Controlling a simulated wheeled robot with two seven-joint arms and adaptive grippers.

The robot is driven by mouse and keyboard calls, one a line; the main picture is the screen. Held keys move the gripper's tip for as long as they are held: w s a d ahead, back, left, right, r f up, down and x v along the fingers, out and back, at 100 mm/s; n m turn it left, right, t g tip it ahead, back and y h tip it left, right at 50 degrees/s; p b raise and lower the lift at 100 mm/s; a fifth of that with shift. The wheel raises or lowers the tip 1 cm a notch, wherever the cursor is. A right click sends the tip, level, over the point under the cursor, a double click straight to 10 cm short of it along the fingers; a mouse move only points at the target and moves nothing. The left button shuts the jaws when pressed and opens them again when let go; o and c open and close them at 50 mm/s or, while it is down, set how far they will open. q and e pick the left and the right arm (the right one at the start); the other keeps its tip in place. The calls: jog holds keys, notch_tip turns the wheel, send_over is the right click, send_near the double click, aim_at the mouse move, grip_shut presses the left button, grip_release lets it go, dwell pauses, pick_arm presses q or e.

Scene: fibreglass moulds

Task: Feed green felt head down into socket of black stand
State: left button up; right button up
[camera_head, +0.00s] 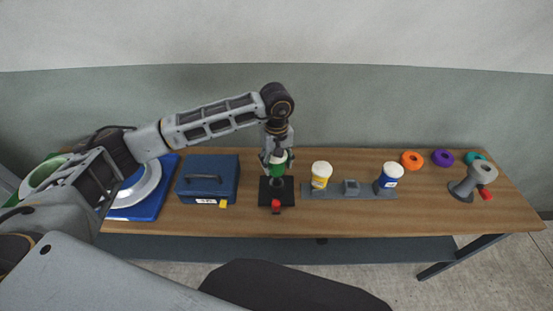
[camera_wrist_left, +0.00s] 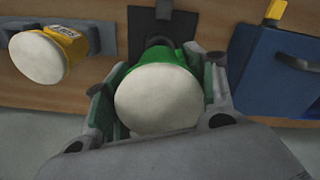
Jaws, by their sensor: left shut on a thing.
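The green felt head (camera_head: 278,170), with a white round face on top, is between the fingers of my left gripper (camera_head: 276,158). The gripper is shut on it and points down. In the left wrist view the white face (camera_wrist_left: 158,98) fills the middle, with a green rim (camera_wrist_left: 150,57) behind it. The black stand (camera_head: 267,187) is on the table directly below the head. Its base also shows in the left wrist view (camera_wrist_left: 143,22). The socket is mostly hidden by the head, so I cannot tell whether the head is inside it. My right gripper is not in view.
A blue box (camera_head: 209,178) stands close left of the stand. A grey rack (camera_head: 334,192) to the right holds a yellow-labelled jar (camera_head: 321,175) and a blue jar (camera_head: 388,178). Orange (camera_head: 411,159) and purple (camera_head: 442,157) rings and a grey tool (camera_head: 467,186) are farther right.

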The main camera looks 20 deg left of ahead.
pick_arm(q)
jog(key=shift+f+b, duration=0.55)
jog(key=shift+f, duration=1.6)
jog(key=shift+f+b, duration=0.6)
jog(key=o, duration=1.3)
jog(key=shift+r, duration=6)
jog(key=shift+s, duration=0.1)
